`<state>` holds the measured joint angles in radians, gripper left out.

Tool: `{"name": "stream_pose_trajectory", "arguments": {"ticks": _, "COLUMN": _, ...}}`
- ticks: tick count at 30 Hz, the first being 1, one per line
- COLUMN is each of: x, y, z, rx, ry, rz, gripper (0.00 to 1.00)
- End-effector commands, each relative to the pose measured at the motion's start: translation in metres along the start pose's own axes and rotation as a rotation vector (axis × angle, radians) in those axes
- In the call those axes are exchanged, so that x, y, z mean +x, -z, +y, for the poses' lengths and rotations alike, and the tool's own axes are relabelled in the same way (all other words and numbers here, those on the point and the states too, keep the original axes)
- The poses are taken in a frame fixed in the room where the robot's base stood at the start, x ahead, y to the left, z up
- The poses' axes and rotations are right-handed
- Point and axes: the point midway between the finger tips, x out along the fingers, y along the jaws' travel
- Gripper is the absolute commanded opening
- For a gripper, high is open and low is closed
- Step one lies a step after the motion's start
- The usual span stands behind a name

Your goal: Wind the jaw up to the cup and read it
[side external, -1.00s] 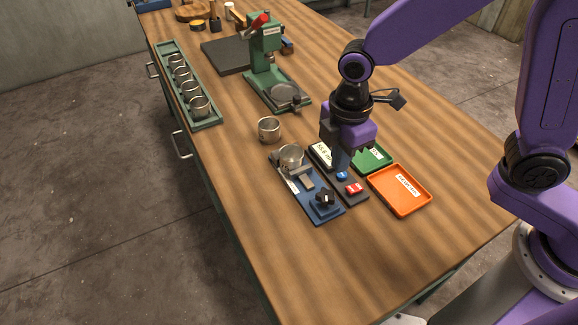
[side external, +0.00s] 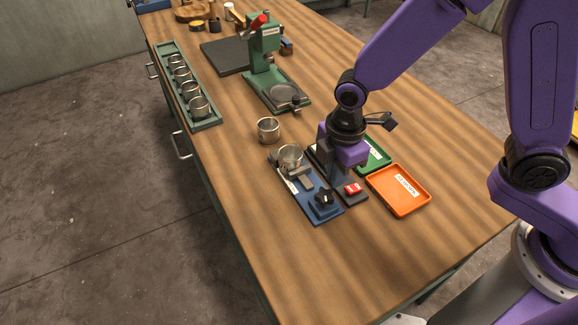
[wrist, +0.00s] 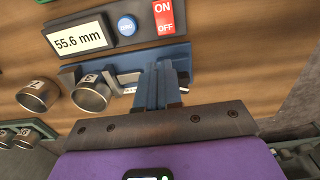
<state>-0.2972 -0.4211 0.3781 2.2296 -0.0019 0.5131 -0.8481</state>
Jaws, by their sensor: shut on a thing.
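A steel cup (side external: 290,155) sits at the far end of the blue measuring fixture (side external: 331,214); it also shows in the wrist view (wrist: 91,97). The fixture's grey jaw (side external: 304,178) is beside the cup; I cannot tell whether they touch. A black knob (side external: 324,198) is at the near end. My gripper (side external: 336,184) is down at this end, its fingers close together and shut on the knob, whose grip is mostly hidden in the wrist view (wrist: 162,80). The readout (wrist: 79,38) shows 55.6 mm.
A blue button (wrist: 127,25) and a red ON/OFF switch (side external: 353,188) are beside the readout. Green (side external: 376,155) and orange (side external: 400,191) trays lie to the right. A loose cup (side external: 268,129) stands behind the fixture. A rack (side external: 211,122) holds several cups. A green press (side external: 265,60) stands farther back.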

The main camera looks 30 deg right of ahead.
Motion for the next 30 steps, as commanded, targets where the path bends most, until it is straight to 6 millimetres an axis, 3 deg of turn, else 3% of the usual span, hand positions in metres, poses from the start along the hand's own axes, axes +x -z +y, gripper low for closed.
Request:
{"name": "stream_pose_trajectory", "arguments": {"ticks": 1, "x": 0.011, "y": -0.001, "z": -0.009, "rx": -0.005, "ry": 0.022, "rz": -0.016, "gripper": 0.00}}
{"name": "stream_pose_trajectory", "arguments": {"ticks": 30, "x": 0.011, "y": -0.002, "z": -0.024, "rx": -0.008, "ry": 0.024, "rz": -0.016, "gripper": 0.00}}
